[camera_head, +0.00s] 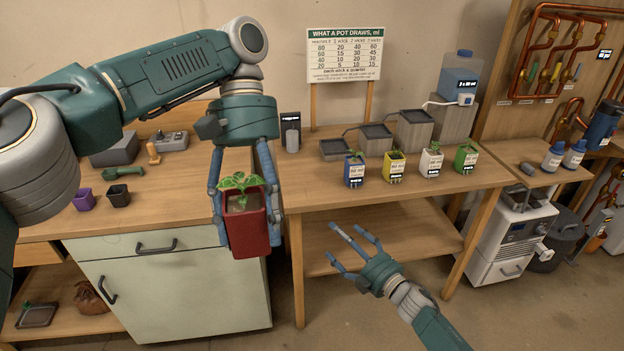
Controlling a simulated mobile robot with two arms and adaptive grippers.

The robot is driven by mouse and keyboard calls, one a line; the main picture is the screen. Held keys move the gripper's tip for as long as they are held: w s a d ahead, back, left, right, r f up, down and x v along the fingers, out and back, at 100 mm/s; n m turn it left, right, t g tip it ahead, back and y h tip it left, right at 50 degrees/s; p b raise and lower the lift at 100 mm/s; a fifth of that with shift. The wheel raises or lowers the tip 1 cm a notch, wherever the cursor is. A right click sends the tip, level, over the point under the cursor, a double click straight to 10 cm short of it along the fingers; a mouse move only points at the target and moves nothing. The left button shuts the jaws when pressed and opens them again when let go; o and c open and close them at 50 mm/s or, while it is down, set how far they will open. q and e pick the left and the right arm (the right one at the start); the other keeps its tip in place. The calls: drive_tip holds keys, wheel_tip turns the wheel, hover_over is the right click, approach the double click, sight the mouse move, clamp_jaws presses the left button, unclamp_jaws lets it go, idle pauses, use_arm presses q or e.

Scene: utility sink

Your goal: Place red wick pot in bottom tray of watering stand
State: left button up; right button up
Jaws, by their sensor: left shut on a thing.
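The red wick pot (247,236) holds a green leafy plant and hangs upright in my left gripper (246,225). That gripper is shut on it, one finger on each side, in front of the workbench. The watering stand at the back of the right-hand table has stepped grey blocks topped with trays. Its bottom tray (338,158) is the lowest and leftmost, with no pot in it. The pot is in front of and left of this tray. My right gripper (343,243) is empty, with its fingers spread, in front of the table's lower shelf.
Blue (354,172), yellow (393,168), white (431,165) and green (466,160) plant pots stand in a row before the stand. A blue water container (459,75) is behind.

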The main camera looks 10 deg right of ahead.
drive_tip(key=a+r+n+g+y, duration=0.1)
drive_tip(key=a+r+n+y, duration=0.15)
drive_tip(key=r, duration=0.45)
drive_tip(key=w+a+r+n+y, duration=0.1)
drive_tip(key=r+n+y, duration=0.1)
drive_tip(key=r+n, duration=0.35)
drive_tip(key=a+r+n+g+y, duration=0.1)
drive_tip(key=a+r+n+y, duration=0.15)
drive_tip(key=r, duration=0.55)
drive_tip(key=s+a+r+n+g+y, duration=0.2)
drive_tip(key=s+a+r+n+g, duration=0.15)
drive_tip(key=r+n, duration=0.4)
drive_tip(key=s+a+r+n+g+y, duration=0.2)
drive_tip(key=s+r+n+g, duration=0.3)
drive_tip(key=r, duration=0.4)
drive_tip(key=s+r+n+g+h, duration=0.35)
drive_tip(key=s+n, duration=0.25)
drive_tip(key=n, duration=0.2)
use_arm(q)
drive_tip(key=shift+s, duration=0.1)
use_arm(e)
drive_tip(key=n+g+h, duration=0.2)
drive_tip(key=n+h, duration=0.2)
drive_tip(key=n, duration=0.3)
approach(244, 227)
drive_tip(key=w+f, duration=0.1)
drive_tip(key=x, duration=1)
drive_tip(key=shift+w+f, duration=0.15)
drive_tip(key=shift+w, duration=0.1)
